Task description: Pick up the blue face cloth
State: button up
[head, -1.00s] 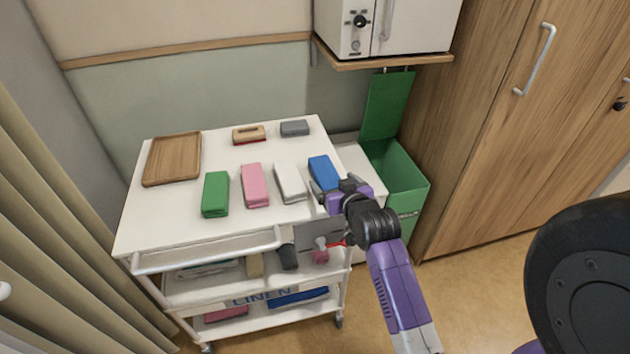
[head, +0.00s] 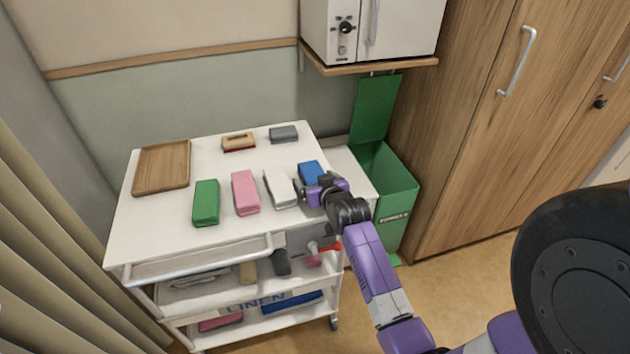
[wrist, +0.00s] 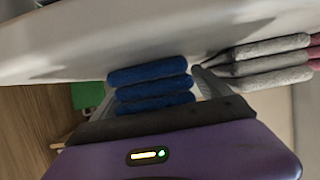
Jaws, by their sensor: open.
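The blue face cloth (head: 311,172) lies folded on the top of the white trolley (head: 150,222), near its right end. In the wrist view the blue cloth (wrist: 150,86) shows as stacked folds between the fingers. My gripper (head: 318,187) is at the near side of the cloth and partly hides it in the head view. In the wrist view my gripper (wrist: 155,100) is open, with one finger between the blue cloth and the white cloth. Whether the fingers touch the blue cloth I cannot tell.
A white cloth (head: 280,188) lies close to the left of the blue one. Pink (head: 245,192) and green (head: 206,203) cloths follow further left. A wooden tray (head: 162,167), a brush (head: 238,142) and a grey item (head: 283,133) lie behind. A green bin (head: 388,190) stands right.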

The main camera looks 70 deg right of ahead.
jog(key=shift+c, duration=0.5)
jog(key=c, duration=1.3)
jog(key=shift+c, duration=0.2)
